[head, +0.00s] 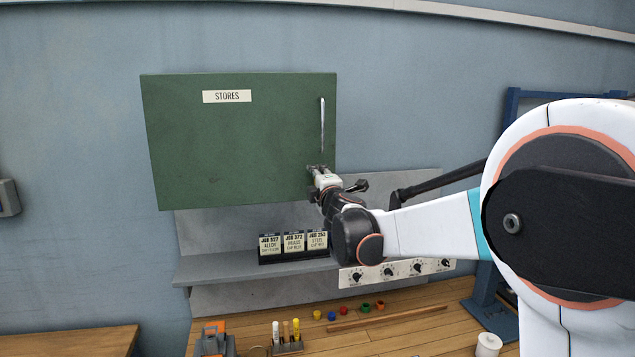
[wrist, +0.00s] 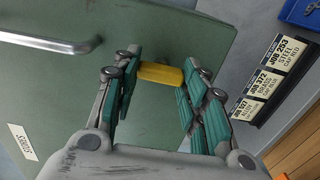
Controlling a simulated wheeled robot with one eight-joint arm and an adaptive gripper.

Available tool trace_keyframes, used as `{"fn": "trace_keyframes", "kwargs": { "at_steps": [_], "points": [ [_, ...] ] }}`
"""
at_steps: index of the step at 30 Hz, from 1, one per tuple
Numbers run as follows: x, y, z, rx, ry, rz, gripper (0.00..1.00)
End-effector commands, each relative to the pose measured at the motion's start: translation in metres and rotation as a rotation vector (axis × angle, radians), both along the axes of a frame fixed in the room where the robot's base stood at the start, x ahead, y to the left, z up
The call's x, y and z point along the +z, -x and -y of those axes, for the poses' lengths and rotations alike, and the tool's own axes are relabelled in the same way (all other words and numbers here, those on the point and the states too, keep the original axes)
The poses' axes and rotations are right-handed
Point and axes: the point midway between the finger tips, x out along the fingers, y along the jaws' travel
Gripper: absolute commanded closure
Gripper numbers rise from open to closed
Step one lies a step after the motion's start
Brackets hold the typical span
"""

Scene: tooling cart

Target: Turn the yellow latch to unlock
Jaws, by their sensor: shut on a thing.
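The yellow latch (wrist: 160,74) sits on the green cabinet door, between my fingers in the wrist view. Its long side runs roughly in line with the metal door handle (wrist: 60,43). My gripper (wrist: 162,82) is shut on the latch, with one teal-padded finger at each end of it. In the head view my gripper (head: 317,170) is at the lower right of the green cabinet (head: 230,145), below the upright handle (head: 322,124). The latch is hidden there by my gripper. The door looks closed.
Below the cabinet, a grey shelf (head: 215,268) holds job cards (head: 293,246). A panel of dark knobs (head: 388,270) is at its right. The wooden bench (head: 400,335) carries small coloured caps, a wooden strip and a marker holder.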

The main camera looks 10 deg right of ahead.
Motion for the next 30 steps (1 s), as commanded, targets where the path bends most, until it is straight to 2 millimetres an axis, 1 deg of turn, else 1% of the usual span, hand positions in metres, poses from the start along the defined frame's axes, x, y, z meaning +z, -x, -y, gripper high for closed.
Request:
{"fn": "trace_keyframes", "kwargs": {
  "at_steps": [12,13,14,15,26,30],
  "points": [
    [0.0,0.0,0.0,0.001,0.007,0.0,0.84],
    [0.0,0.0,0.0,0.001,0.007,0.0,0.56],
    [0.0,0.0,0.0,0.001,0.007,0.0,0.49],
    [0.0,0.0,0.0,0.001,0.007,0.0,0.4],
    [0.0,0.001,0.0,0.0,0.006,0.0,0.4],
    [0.0,0.011,0.0,0.0,0.006,0.0,0.4]
  ]
}}
